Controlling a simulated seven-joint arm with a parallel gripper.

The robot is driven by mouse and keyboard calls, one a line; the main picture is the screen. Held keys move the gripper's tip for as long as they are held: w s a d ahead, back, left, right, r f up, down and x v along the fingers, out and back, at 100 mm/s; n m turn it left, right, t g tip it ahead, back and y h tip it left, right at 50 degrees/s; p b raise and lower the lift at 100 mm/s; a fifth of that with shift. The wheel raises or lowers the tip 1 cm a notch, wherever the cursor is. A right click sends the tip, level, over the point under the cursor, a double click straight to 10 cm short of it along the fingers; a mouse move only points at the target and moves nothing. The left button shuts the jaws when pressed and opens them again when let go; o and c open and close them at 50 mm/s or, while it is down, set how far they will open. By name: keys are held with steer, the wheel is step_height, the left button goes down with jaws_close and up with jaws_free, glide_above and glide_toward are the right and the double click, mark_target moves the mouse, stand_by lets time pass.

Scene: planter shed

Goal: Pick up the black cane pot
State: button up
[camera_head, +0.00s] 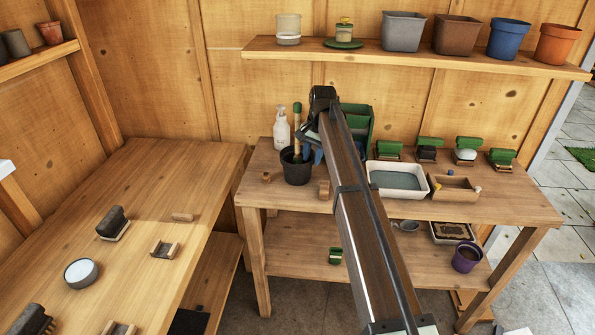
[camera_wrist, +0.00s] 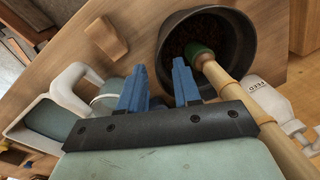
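The black cane pot (camera_head: 297,175) stands upright on the left part of the back bench. A bamboo cane with a green tip stands in it. In the wrist view the pot (camera_wrist: 243,48) shows at the top, with dark soil inside and the cane (camera_wrist: 237,93) running to the lower right. My gripper (camera_wrist: 160,75) is open, its two blue fingers apart with nothing visible between them. In the head view my gripper (camera_head: 313,155) is close to the pot's right side, partly hidden by my arm. I cannot tell whether it touches the pot.
A white spray bottle (camera_head: 281,128) stands behind the pot. A small wooden block (camera_head: 324,190) lies to its right. A green container (camera_head: 358,122), a white tray (camera_head: 374,176) and several brushes stand further right. A shelf (camera_head: 440,62) with pots hangs above.

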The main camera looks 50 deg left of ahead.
steer(key=shift+a+f, duration=0.2)
steer(key=shift+f, duration=1.2)
steer(key=shift+s, duration=0.1)
steer(key=shift+c, duration=0.5)
jaws_close()
